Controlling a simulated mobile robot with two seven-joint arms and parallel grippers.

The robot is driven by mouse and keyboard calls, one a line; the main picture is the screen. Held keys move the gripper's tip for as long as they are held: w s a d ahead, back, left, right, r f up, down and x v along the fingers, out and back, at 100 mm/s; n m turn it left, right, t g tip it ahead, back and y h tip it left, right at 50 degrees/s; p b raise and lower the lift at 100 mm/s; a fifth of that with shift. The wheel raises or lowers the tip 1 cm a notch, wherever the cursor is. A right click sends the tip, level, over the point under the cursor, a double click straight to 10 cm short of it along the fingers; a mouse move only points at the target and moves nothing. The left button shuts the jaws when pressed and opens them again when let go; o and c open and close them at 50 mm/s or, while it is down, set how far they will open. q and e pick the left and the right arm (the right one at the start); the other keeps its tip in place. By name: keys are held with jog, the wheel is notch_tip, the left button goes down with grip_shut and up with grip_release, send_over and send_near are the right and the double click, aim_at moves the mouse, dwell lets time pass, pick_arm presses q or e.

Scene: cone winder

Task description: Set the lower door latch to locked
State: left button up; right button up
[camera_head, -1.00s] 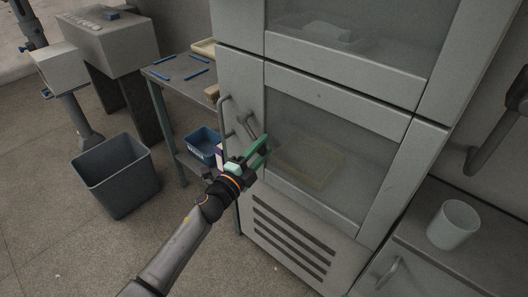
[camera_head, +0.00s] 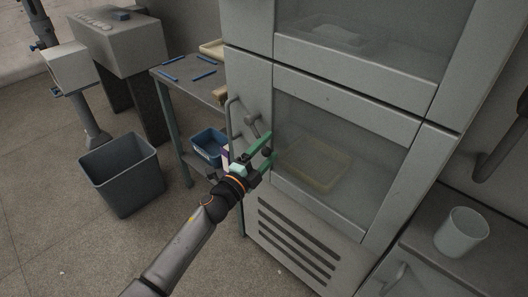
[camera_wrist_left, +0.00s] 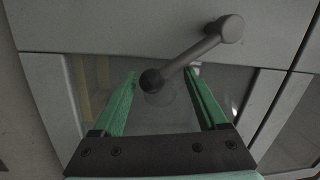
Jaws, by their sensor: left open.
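The lower door (camera_head: 345,140) of the grey cabinet has a glass pane and looks closed. Its latch is a grey lever (camera_wrist_left: 192,53) on a round pivot, ending in a dark ball knob (camera_wrist_left: 151,81). In the head view the latch pivot (camera_head: 252,118) is beside the door handle, and the lever slants down to the right. My left gripper (camera_head: 268,148) is open at the knob. In the left wrist view its green fingers (camera_wrist_left: 161,76) stand either side of the knob, with gaps visible. I cannot tell whether either finger touches it. My right gripper is out of view.
A curved door handle (camera_head: 231,118) is close to the left of the latch. A side table (camera_head: 185,85) with blue sticks and a grey bin (camera_head: 120,175) stand to the left. A white cup (camera_head: 461,232) stands on the counter at right.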

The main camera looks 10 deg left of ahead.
pick_arm(q)
jog(key=p+v, duration=0.1)
jog(key=v, duration=1.1)
jog(key=shift+s, duration=0.2)
jog(key=shift+a, duration=0.1)
